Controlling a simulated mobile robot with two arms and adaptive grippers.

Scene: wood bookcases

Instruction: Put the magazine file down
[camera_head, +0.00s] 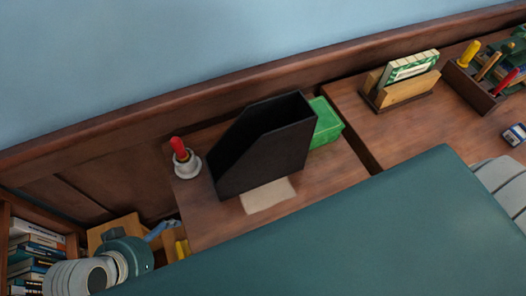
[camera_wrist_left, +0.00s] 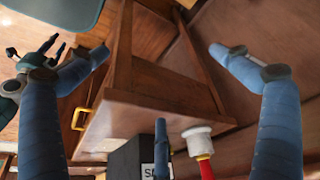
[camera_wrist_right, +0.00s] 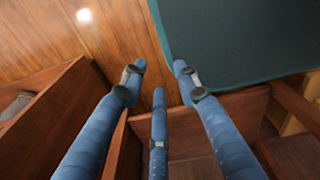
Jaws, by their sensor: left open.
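The black magazine file (camera_head: 265,145) stands upright on the left wooden bookcase top (camera_head: 215,225) in the head view. No finger touches it there. Part of a black box with a white label, likely the same file (camera_wrist_left: 128,160), shows at the bottom edge of the left wrist view. My left gripper (camera_head: 157,231) is low at the left of the bookcase, apart from the file and partly hidden. In the left wrist view its fingers (camera_wrist_left: 158,52) are spread and empty. My right gripper (camera_wrist_right: 156,72) has its fingers apart with nothing between them; the head view hides it.
A white holder with a red handle (camera_head: 186,161) stands left of the file. A green box (camera_head: 325,122) stands behind its right side, and a paper sheet (camera_head: 267,195) lies before it. A letter rack (camera_head: 402,88) and pen tray (camera_head: 472,86) stand farther right. Books (camera_head: 35,252) fill a low shelf.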

